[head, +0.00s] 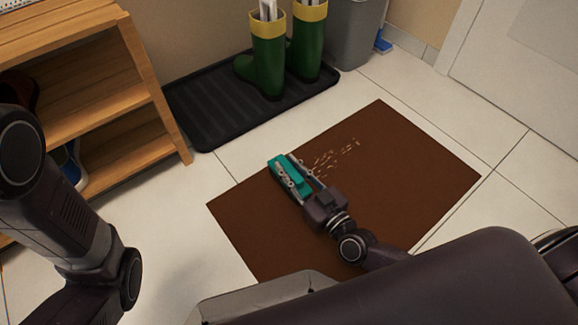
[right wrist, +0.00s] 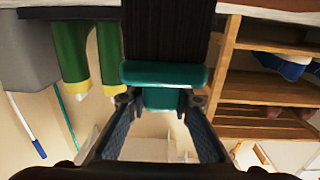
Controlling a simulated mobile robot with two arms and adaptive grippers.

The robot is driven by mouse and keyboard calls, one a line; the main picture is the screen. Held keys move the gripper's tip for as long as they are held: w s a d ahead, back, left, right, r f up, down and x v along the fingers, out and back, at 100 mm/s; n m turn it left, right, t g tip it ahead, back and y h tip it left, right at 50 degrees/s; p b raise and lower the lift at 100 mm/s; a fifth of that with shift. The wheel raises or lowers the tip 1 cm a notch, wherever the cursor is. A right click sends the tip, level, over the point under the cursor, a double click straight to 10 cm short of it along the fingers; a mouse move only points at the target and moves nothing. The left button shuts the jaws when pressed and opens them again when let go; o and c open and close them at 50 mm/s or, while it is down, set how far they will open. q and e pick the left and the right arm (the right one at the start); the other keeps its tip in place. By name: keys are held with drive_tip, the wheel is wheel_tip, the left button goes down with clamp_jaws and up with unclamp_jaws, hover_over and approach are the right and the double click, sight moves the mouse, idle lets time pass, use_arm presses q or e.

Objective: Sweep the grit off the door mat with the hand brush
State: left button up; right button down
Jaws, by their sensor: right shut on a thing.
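The brown door mat (head: 400,190) lies flat on the tiled floor. Pale grit (head: 335,155) is scattered over its upper middle part. My right gripper (head: 290,174) is low over the mat's left part, shut on the teal hand brush (head: 280,178), just left of the grit. In the right wrist view the brush's teal body (right wrist: 165,74) sits at my right fingertips (right wrist: 160,98), with dark bristles (right wrist: 168,30) above it in the picture. Whether the bristles touch the mat I cannot tell. My left arm shows at the left of the head view, but its gripper does not.
A black boot tray (head: 215,110) with green boots (head: 268,60) stands behind the mat. A wooden shoe rack (head: 150,85) stands at the left, and a grey bin (head: 352,35) at the back. Bare tiles (head: 510,215) lie right of the mat, before a white door (head: 520,60).

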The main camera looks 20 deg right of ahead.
drive_tip(key=shift+f, duration=0.55)
